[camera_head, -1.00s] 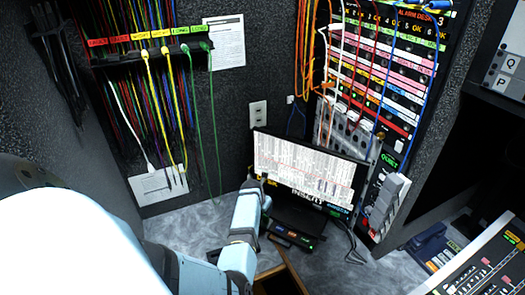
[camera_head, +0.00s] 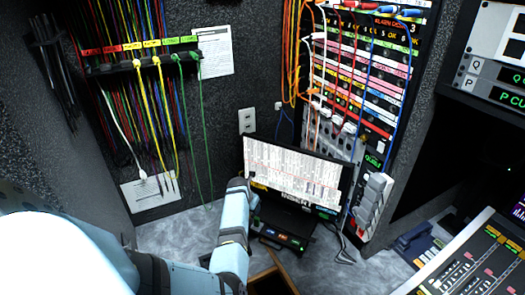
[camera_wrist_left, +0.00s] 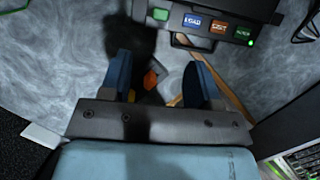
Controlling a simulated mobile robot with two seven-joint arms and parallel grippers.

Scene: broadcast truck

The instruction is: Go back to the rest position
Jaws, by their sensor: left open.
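My left arm (camera_head: 232,235) reaches in from the left in the head view, over the grey counter in front of the monitor. Its fingers cannot be made out there. In the left wrist view my left gripper (camera_wrist_left: 160,78) has its two blue fingers wide apart, with nothing held between them. Below and beyond the fingers lie a small orange thing (camera_wrist_left: 151,79) and a wooden edge (camera_wrist_left: 230,92), partly hidden. My right gripper is in neither view.
A monitor (camera_head: 295,175) with a button box (camera_head: 282,238) stands on the counter (camera_head: 185,238). A wooden box (camera_head: 262,272) is near the arm. A patch rack (camera_head: 360,75) rises behind, hanging cables (camera_head: 160,110) are at left, and a console (camera_head: 470,262) is at right.

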